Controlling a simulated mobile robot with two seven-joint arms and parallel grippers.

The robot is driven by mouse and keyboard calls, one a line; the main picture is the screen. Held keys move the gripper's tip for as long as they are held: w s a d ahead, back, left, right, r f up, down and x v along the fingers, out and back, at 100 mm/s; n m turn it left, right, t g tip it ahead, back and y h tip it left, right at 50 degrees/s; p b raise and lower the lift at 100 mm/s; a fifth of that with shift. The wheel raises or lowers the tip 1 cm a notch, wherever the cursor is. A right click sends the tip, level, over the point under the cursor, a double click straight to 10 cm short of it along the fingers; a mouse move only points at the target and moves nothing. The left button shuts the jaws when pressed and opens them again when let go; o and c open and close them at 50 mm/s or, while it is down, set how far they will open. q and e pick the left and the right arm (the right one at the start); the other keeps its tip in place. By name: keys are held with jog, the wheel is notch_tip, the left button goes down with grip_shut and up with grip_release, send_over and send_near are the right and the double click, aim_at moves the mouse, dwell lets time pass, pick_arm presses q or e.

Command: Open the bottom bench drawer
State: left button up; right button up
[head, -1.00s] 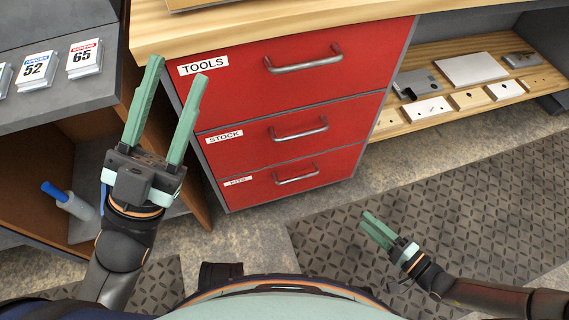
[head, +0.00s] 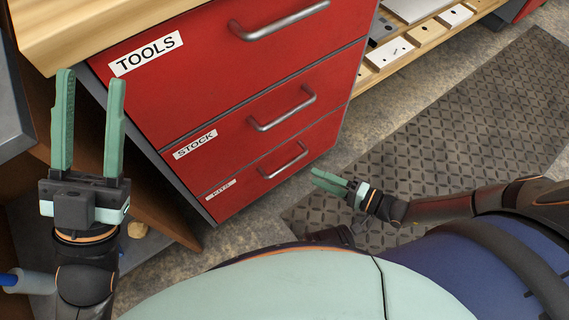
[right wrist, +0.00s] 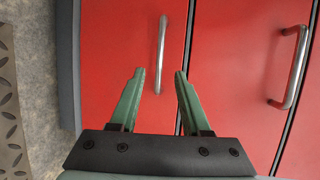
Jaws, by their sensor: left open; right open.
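The bottom drawer (head: 240,193) is the lowest of three red drawers in the bench, shut, with a small white label and a grey bar handle (head: 283,162). In the right wrist view its front (right wrist: 105,60) fills the left half, and its handle (right wrist: 161,55) lies ahead, in line with the gap between the fingertips. My right gripper (head: 318,178) is open and empty, just right of the bottom drawer; its fingers (right wrist: 160,74) appear short of the handle. My left gripper (head: 90,80) is open and empty, left of the drawers.
Above are the STOCK drawer (head: 222,132) and TOOLS drawer (head: 200,70), both shut, each with a bar handle. A dark patterned mat (head: 440,130) lies on the floor to the right. A wooden shelf (head: 425,40) with plates and blocks stands behind it.

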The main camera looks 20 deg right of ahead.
aim_at(288, 164)
jog(key=b+x, duration=0.2)
jog(key=x, duration=0.8)
jog(key=shift+w+a+f+b, duration=0.15)
jog(key=shift+w+b, duration=0.05)
jog(key=shift+b, duration=0.1)
grip_shut()
dwell(0.9)
